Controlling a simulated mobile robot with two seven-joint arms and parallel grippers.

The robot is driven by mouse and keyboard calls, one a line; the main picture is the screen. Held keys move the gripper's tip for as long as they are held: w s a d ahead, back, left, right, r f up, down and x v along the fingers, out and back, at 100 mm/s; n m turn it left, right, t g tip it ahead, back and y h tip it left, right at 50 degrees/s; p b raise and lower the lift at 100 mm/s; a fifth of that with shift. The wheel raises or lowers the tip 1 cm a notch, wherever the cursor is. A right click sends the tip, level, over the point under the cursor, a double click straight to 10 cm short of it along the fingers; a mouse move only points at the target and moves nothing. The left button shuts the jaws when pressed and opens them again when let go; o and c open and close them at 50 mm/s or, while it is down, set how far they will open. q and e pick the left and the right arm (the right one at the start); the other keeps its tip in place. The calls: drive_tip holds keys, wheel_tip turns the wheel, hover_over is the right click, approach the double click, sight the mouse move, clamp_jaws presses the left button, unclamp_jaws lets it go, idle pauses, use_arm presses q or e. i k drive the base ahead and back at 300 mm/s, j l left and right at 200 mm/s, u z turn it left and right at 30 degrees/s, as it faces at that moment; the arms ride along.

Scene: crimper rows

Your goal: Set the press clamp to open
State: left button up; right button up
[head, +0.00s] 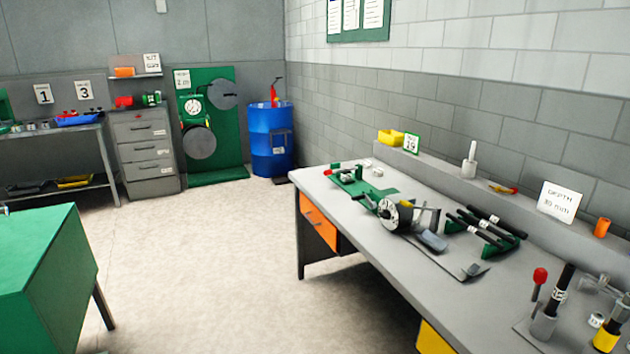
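I cannot tell for certain which thing is the press clamp. On the grey bench at right, a green-based device (358,181) sits at the far end. A wheeled device with a dial-like disc (396,214) stands in front of it. At the lower right, a lever with a red ball knob (540,276) stands upright beside a black-handled tool (553,303). A tall green panel with round discs (208,125) stands by the back wall. Neither of my grippers is in view.
The grey bench (400,290) runs along the right wall, with a green rack of black-handled tools (486,228) on it. A green table (40,260) stands at left. A blue barrel (270,140) stands at the back. The floor between is clear.

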sight(345, 171)
drive_tip(key=i+j+z, duration=0.1)
drive_tip(key=i+z, duration=0.15)
drive_tip(key=i, duration=0.7)
drive_tip(key=i+j+z, duration=0.35)
drive_tip(key=i+j, duration=0.2)
drive_tip(key=i+j+z, duration=0.35)
drive_tip(key=i+j, duration=0.2)
drive_tip(key=j, duration=0.15)
